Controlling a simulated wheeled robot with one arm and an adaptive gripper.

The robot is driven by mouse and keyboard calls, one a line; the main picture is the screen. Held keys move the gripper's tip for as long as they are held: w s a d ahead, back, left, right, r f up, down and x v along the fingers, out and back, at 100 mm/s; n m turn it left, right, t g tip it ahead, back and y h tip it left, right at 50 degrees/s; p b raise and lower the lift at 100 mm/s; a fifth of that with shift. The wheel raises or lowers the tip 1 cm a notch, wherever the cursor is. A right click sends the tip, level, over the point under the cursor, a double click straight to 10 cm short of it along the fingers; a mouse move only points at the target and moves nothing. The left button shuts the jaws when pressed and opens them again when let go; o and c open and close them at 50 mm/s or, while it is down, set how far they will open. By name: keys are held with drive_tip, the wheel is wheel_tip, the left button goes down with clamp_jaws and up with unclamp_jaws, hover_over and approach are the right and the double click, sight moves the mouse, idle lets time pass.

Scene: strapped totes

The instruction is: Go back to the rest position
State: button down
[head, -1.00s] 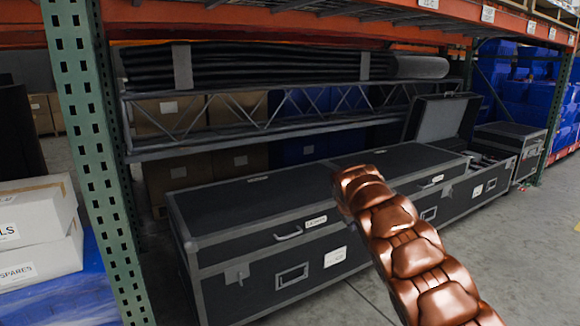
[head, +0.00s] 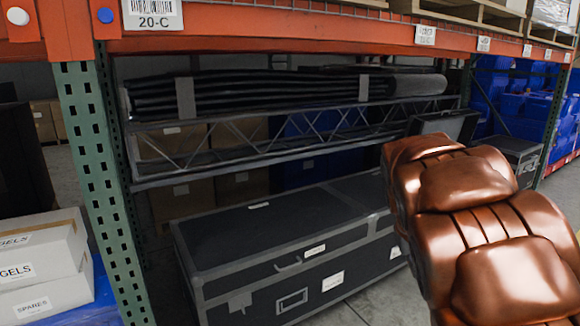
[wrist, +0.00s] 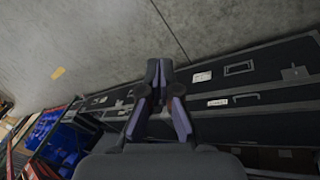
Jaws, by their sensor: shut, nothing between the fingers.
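My gripper (wrist: 159,88) shows in the wrist view at the middle, its two fingers brought together with nothing between them. It hangs in the air over the concrete floor and in front of a long black flight case. In the head view my copper-coloured arm covers the right side, and my gripper is hidden or out of the picture. The black case (head: 290,225) lies on the floor under the rack, its right part hidden behind my arm. It also shows in the wrist view (wrist: 260,70).
A green rack upright (head: 92,190) stands at the left, with an orange beam (head: 270,30) overhead. White boxes (head: 45,265) sit at the lower left. A truss with black rolled material (head: 270,95) lies above the case. Bare floor (wrist: 80,45) shows in the wrist view.

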drive_tip(key=s+a+r+g+y+p, duration=0.1)
drive_tip(key=s+a+r+p, duration=0.1)
drive_tip(key=s, duration=0.9)
drive_tip(key=s+a+r+g+y+p, duration=0.1)
drive_tip(key=s+a+r+p, duration=0.1)
drive_tip(key=s+a+p, duration=0.2)
drive_tip(key=s+a+r+g+y+p, duration=0.1)
drive_tip(key=s+a+r+p, duration=0.2)
drive_tip(key=s, duration=1.6)
drive_tip(key=shift+a+g+p, duration=0.4)
drive_tip(key=shift+p, duration=1.85)
drive_tip(key=shift+s, duration=0.1)
